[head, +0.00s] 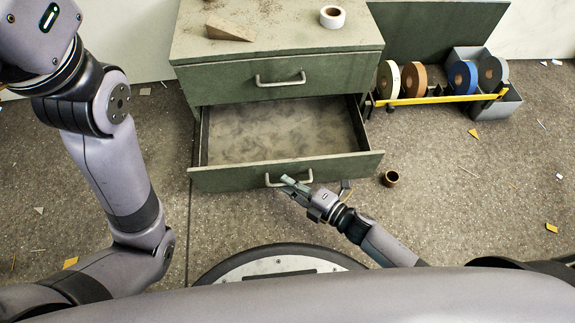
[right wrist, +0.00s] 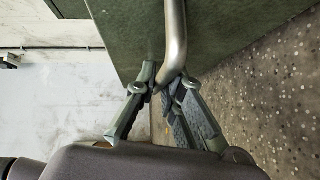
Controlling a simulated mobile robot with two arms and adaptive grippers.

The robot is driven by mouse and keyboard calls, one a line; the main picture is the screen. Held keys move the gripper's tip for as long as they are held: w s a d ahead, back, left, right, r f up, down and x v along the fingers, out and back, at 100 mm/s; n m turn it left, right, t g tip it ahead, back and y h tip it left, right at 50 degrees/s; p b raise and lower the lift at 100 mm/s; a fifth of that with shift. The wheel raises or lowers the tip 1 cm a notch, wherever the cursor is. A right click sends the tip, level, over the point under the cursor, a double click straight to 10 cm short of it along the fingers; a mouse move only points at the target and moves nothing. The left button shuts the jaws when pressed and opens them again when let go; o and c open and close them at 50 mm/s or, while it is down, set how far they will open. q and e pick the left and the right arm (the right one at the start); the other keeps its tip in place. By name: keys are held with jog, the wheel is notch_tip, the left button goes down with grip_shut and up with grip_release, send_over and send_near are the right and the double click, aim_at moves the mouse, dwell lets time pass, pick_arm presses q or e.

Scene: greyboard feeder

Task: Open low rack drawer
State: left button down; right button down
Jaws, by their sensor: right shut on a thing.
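The low drawer (head: 222,178) of the green rack is pulled well out, and its dusty inside shows no objects. Its metal handle (head: 273,181) is on the front panel. In the right wrist view the fingers (right wrist: 163,88) are closed around the bent end of the handle (right wrist: 176,35), close to the green drawer front (right wrist: 128,35). My left arm stands at the left of the head view, and its gripper is outside the picture.
The upper drawer (head: 326,77) is shut. A wooden wedge (head: 230,32) and a white tape roll (head: 332,17) lie on top. A holder with several tape rolls (head: 463,76) stands at the right. A small brown roll (head: 390,178) lies on the floor near my right gripper.

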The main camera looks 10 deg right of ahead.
jog(key=shift+s, duration=0.85)
jog(key=c, duration=1.7)
grip_release()
jog(key=v, duration=1.2)
